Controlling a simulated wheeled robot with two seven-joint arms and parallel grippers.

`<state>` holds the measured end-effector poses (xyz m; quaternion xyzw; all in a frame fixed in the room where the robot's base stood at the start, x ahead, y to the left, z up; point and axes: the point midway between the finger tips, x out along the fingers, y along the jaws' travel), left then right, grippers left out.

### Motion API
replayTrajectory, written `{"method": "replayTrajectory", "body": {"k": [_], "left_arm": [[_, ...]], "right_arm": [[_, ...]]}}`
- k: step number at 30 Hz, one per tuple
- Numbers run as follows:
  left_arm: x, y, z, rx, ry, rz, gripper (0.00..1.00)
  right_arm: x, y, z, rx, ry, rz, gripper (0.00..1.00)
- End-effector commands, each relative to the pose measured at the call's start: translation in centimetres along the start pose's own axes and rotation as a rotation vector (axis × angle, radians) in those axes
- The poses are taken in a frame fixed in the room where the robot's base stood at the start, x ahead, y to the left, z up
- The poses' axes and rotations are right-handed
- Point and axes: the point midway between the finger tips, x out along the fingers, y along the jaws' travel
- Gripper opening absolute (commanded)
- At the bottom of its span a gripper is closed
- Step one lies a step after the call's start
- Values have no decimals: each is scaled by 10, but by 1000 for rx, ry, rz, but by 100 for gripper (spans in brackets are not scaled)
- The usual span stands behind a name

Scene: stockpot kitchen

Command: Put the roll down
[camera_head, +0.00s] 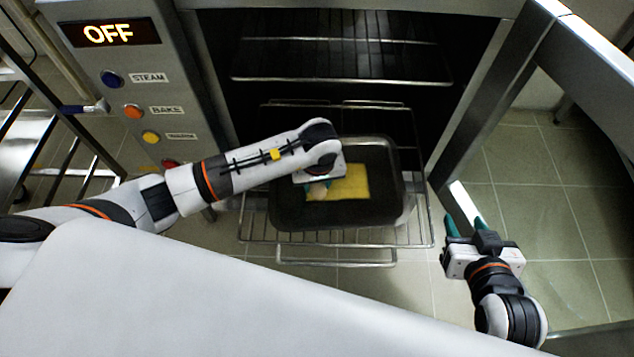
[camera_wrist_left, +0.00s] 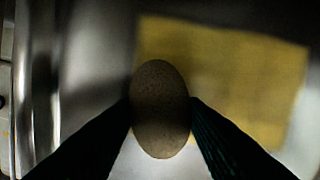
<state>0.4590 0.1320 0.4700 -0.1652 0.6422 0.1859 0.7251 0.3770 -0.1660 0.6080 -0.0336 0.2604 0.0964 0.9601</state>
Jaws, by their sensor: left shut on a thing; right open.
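The roll (camera_wrist_left: 160,110) is a brown oval between the two dark fingers of my left gripper (camera_wrist_left: 161,112) in the left wrist view. My left gripper is shut on it. In the head view the roll (camera_head: 317,191) shows as a small pale shape below my left wrist, over the dark tray (camera_head: 290,213). A yellow sheet (camera_head: 352,183) lies in the tray, to the right of the roll; it also shows in the left wrist view (camera_wrist_left: 235,80). I cannot tell whether the roll touches the tray. My right gripper (camera_head: 463,225) is open and empty, right of the tray.
The tray sits on a pulled-out wire rack (camera_head: 330,262) at the open oven (camera_head: 340,60). The open oven door (camera_head: 500,100) stands on the right. The control panel (camera_head: 125,100) on the left reads OFF. Tiled floor (camera_head: 560,200) is clear at right.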

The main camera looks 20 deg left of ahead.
Motion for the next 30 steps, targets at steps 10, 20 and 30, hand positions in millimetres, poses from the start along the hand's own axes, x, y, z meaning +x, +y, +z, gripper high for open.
{"method": "replayTrajectory", "body": {"k": [10, 20, 30], "left_arm": [[1, 0, 0, 1, -1, -1, 16], [2, 0, 0, 0, -1, -1, 58], [2, 0, 0, 0, 0, -1, 60]], "right_arm": [[1, 0, 3, 0, -21, 1, 43], [2, 2, 10, 0, -59, 4, 43], [1, 2, 9, 0, -53, 4, 43]]}}
